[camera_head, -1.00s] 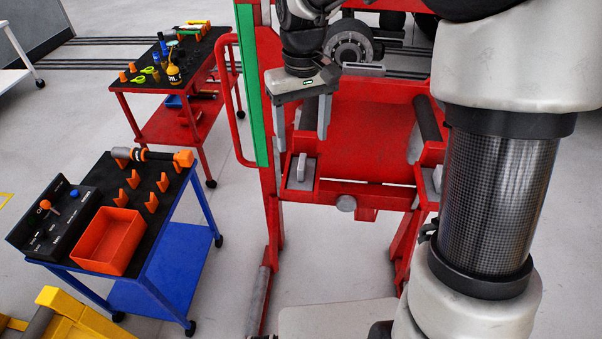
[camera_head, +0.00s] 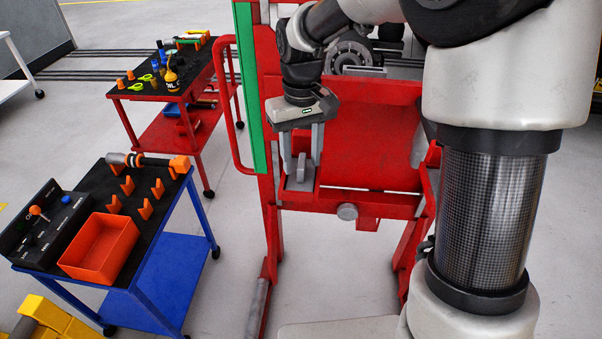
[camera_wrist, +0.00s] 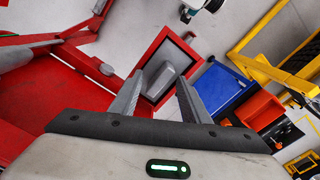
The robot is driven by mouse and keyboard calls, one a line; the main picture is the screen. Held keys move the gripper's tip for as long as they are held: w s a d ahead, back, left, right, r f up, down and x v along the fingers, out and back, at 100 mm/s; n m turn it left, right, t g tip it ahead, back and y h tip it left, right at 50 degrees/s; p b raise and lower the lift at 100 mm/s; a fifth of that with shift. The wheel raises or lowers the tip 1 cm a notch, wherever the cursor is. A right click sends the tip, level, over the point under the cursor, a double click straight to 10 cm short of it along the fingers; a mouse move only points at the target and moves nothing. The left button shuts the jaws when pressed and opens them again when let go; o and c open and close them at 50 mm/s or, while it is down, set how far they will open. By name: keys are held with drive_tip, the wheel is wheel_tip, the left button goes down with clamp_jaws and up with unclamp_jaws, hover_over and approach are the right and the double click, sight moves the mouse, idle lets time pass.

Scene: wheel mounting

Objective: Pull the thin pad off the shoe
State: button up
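A grey block with an upright grey piece (camera_head: 301,178) sits in a small red tray-like holder at the left front of the red frame (camera_head: 375,150). I take it for the shoe; I cannot make out a separate thin pad on it. My gripper (camera_head: 302,168) points down right over this holder, its two fingers apart. In the wrist view, my gripper (camera_wrist: 160,80) is open and the grey block (camera_wrist: 166,78) shows between and beyond the fingertips, inside the red-rimmed holder. I cannot tell whether either finger touches it.
A blue cart (camera_head: 165,270) with an orange bin (camera_head: 100,250) stands at the left. A red tool cart (camera_head: 165,130) stands behind it. A green strip (camera_head: 250,90) runs up the frame's post, left of my gripper. Floor between carts and frame is clear.

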sight(301, 159)
clamp_jaws()
drive_tip(key=c, duration=0.7)
unclamp_jaws()
clamp_jaws()
drive_tip(key=shift+r, duration=0.15)
drive_tip(key=shift+w+a+r+p, duration=0.1)
drive_tip(key=shift+w+r+p, duration=0.05)
drive_tip(key=shift+r+p, duration=3)
drive_tip(key=shift+r, duration=0.75)
drive_tip(key=shift+r+p, duration=0.3)
drive_tip(key=shift+r, duration=0.05)
